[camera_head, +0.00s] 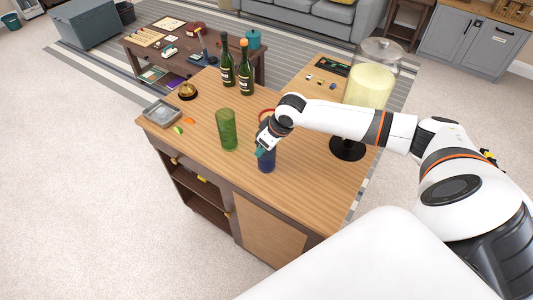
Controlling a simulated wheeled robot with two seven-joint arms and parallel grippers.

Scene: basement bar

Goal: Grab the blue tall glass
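The blue tall glass (267,164) stands upright on the wooden bar counter (315,178), near its front edge. My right gripper (262,151) is at the upper part of this glass, pointing down, and hides part of it. A teal fingertip shows in front of the glass's upper left side. The other finger is not clearly visible, so I cannot tell whether the gripper is closed on the glass. My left gripper is not in view.
A green tall glass (227,130) stands just left of the blue one. A drink dispenser (371,86) is at the right, behind my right arm. Two green bottles (245,72), a metal tray (162,113) and citrus pieces (178,129) are farther left. The front right counter is clear.

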